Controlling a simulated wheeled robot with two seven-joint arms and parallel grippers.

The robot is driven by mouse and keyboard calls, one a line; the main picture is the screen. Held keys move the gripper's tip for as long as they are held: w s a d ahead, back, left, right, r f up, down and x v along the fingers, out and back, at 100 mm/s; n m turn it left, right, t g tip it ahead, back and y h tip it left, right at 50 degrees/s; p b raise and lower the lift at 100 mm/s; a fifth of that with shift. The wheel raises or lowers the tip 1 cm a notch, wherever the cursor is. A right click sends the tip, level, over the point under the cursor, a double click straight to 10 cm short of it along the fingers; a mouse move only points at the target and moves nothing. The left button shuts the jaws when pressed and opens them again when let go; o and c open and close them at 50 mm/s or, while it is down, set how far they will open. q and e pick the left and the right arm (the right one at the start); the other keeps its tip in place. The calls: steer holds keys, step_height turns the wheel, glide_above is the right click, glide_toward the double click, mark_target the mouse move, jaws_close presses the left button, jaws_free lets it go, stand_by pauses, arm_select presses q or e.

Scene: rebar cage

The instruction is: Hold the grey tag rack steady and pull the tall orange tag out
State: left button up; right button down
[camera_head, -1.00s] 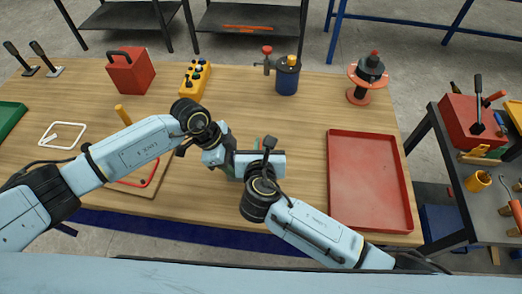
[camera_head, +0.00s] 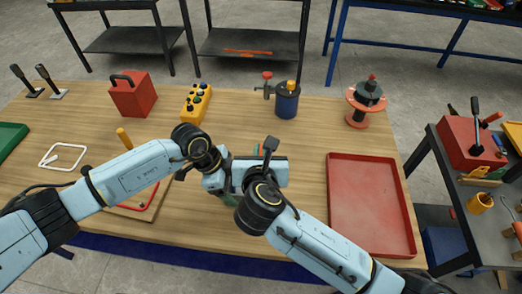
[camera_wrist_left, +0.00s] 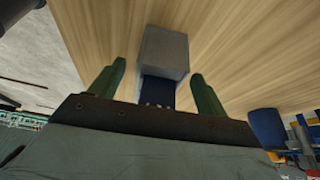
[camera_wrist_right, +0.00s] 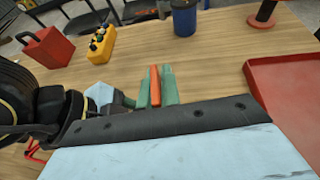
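The grey tag rack (camera_wrist_left: 165,52) shows in the left wrist view as a block with a dark blue part (camera_wrist_left: 157,91) on its near side. My left gripper (camera_wrist_left: 157,86) is open, its green fingers on either side of the rack with visible gaps. The orange tag (camera_wrist_right: 155,86) stands upright in the right wrist view. My right gripper (camera_wrist_right: 156,90) has its green fingers close against both sides of the tag and looks shut on it. The tag's lower end is hidden. In the head view, my arms hide the rack.
A red tray (camera_head: 370,205) lies to the right on the wooden table. Behind are a yellow button box (camera_head: 195,103), a red box (camera_head: 130,95), a blue canister (camera_head: 286,104) and an orange spool (camera_head: 366,103). A side bench stands right.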

arm_select(q)
steer(key=v, duration=1.2)
